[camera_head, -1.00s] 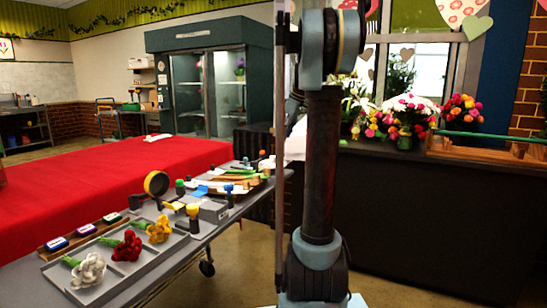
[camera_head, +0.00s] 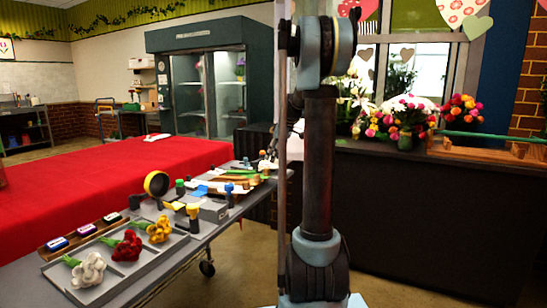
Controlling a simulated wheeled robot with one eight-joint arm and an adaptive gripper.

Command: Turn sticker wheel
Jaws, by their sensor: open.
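A round yellow-and-black wheel (camera_head: 157,184) stands upright near the left edge of the grey work table. It looks like the sticker wheel, but any stickers on it are too small to make out. My arm rises through the middle of the head view, to the right of the table. I cannot make out my gripper; the far end of my arm is hidden behind its nearer links. A small dark and pale shape shows by the arm's left edge, above the table's far end, too small to identify. Nothing is seen touching the wheel.
A grey tray (camera_head: 153,269) holds white, red and yellow flowers at the table's near end. Ink pads (camera_head: 86,230) lie beside it. Yellow- and blue-topped stamps stand behind. A red-covered table (camera_head: 60,195) is at left, and a dark counter (camera_head: 430,220) with bouquets at right.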

